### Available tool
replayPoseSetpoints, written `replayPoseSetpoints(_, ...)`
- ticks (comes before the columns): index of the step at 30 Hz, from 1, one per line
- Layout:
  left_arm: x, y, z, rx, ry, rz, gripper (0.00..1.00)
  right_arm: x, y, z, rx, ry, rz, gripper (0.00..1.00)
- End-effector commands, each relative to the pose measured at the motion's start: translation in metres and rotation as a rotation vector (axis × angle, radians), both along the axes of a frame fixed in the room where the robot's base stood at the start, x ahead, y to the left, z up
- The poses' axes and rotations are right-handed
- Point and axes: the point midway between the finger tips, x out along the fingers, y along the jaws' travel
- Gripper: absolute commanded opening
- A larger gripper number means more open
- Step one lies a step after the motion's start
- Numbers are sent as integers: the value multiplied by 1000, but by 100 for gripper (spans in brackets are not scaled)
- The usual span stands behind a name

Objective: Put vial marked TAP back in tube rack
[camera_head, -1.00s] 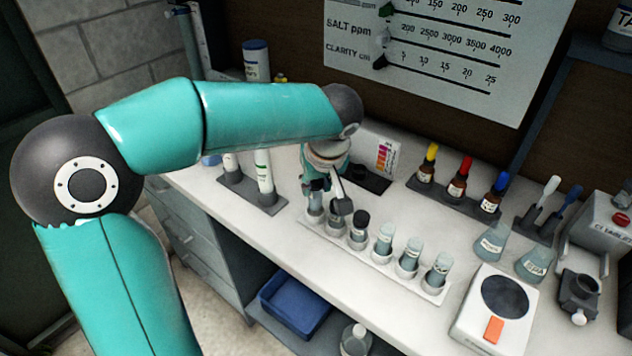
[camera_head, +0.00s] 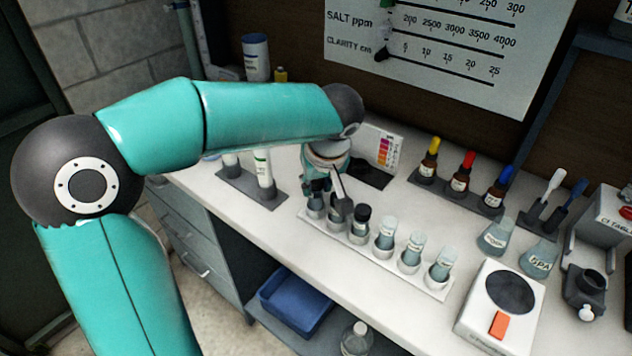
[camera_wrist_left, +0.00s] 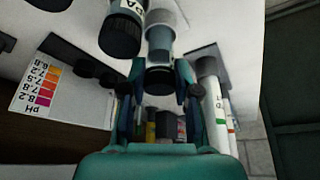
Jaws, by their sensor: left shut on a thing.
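The white tube rack (camera_head: 425,281) lies along the front of the bench. My left gripper (camera_head: 328,196) is over its left end, pointing down, and is shut on a vial with a dark cap. In the left wrist view this vial (camera_wrist_left: 160,42) sits between the fingers (camera_wrist_left: 160,78). Its label is hidden, so I cannot read TAP. In the head view the fingers mostly hide it, and I cannot tell whether it is fully seated. Beside it a black-capped vial (camera_head: 360,225) stands in the rack. Several pale vials stand farther right. My right gripper is out of view.
Dropper bottles (camera_head: 460,174) with yellow, red and blue caps stand in a dark holder behind. White tubes (camera_head: 263,168) stand in a grey holder at left. Two flasks (camera_head: 495,237) and a white device with a round dark plate (camera_head: 505,318) are at right.

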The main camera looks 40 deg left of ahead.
Motion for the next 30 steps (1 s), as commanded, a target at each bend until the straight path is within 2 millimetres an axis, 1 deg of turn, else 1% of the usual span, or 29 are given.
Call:
replayPoseSetpoints(10,0,0,-1,0,0,0,0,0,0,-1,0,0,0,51)
replayPoseSetpoints(30,0,0,-9,0,0,0,0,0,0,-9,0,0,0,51)
